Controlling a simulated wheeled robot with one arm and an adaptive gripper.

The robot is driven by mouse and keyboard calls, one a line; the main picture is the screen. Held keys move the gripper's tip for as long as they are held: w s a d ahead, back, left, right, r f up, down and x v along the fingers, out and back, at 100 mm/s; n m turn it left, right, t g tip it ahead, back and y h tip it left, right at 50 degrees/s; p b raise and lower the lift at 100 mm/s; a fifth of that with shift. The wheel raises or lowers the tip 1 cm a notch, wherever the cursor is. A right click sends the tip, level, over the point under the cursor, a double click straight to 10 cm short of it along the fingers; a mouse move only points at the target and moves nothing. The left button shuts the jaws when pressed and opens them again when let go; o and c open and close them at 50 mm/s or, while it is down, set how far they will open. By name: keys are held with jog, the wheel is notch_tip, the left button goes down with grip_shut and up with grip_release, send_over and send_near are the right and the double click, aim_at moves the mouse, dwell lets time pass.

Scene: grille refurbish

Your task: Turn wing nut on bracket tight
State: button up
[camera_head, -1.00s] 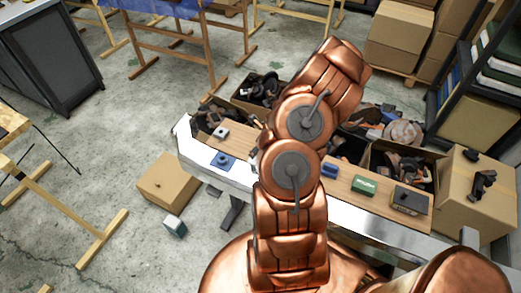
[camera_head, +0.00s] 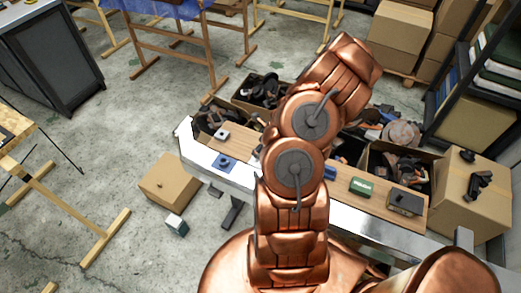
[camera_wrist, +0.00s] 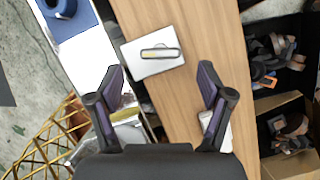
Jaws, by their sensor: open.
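My gripper (camera_wrist: 165,84) is open, with one dark finger on each side, and nothing is between the fingertips. The plate lies beyond the fingertips, apart from them as seen here. A second pale part with a yellow strip (camera_wrist: 130,130) shows partly behind the left finger. My arm hides the gripper in the head view.
A blue fixture (camera_head: 224,162) stands on the white bench edge (camera_head: 196,157). A green box (camera_head: 361,186) and a dark box (camera_head: 405,201) sit on the wooden board. Crates of loose parts (camera_head: 395,165) line the far side. A cardboard box (camera_head: 168,182) is on the floor.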

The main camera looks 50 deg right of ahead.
jog(key=shift+p+v, duration=1.65)
jog(key=shift+v, duration=0.75)
jog(key=shift+f, duration=0.1)
jog(key=w+a+r+n+t+y, duration=0.1)
jog(key=w+a+r+n+y, duration=0.1)
jog(key=w+a+r+n, duration=0.5)
jog(key=w+a+r+n+t+y, duration=0.1)
jog(key=w+a+r+n, duration=0.3)
jog(key=a+r, duration=0.55)
jog(key=s+a+r+n+g+y, duration=0.1)
jog(key=s+a+r+n+y, duration=0.1)
jog(key=a+r+n, duration=0.45)
jog(key=s+a+r+n+g, duration=0.2)
jog(key=s+a+r+n, duration=0.1)
jog(key=s+a+n, duration=0.25)
jog(key=s+a+r+n+g, duration=0.2)
jog(key=s+a+r+n, duration=0.1)
jog(key=s+a+n, duration=0.3)
jog(key=s+d+r+n+g+h, duration=0.1)
jog(key=s+r+n+h, duration=0.1)
jog(key=s, duration=0.6)
jog(key=s+r+n+g+h, duration=0.2)
jog(key=s+n, duration=0.3)
jog(key=s, duration=0.3)
jog(key=shift+s+d+h, duration=0.35)
jog(key=shift+s+h, duration=0.05)
